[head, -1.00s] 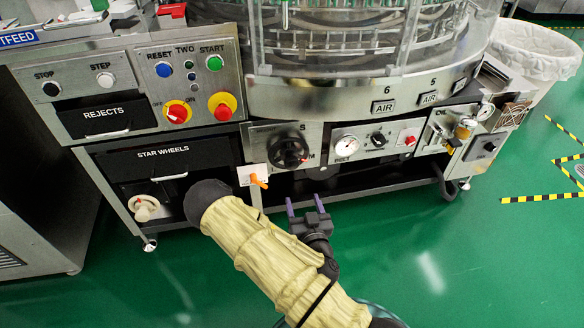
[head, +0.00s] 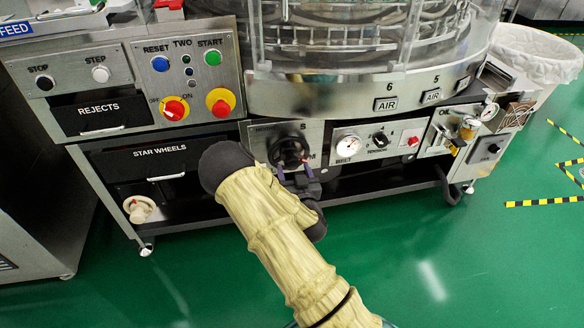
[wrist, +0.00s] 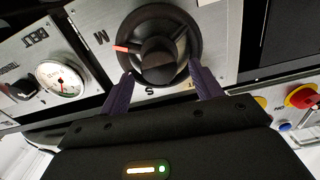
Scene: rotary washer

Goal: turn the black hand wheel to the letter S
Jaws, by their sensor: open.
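The black hand wheel (head: 289,150) is on a grey panel below the machine's glass drum. It shows large in the wrist view (wrist: 157,60), which is upside down compared with the head view. Its red pointer (wrist: 127,49) points toward the letter M (wrist: 101,37). The letter S (head: 302,127) is above the wheel in the head view and below it in the wrist view (wrist: 150,92). My gripper (head: 294,169) is open at the wheel, its purple fingers apart near the rim. In the wrist view (wrist: 160,72) nothing is clamped; contact is unclear.
A white gauge (head: 347,145) and a small black knob (head: 380,139) sit right of the wheel. Green floor (head: 430,250) is clear on the right.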

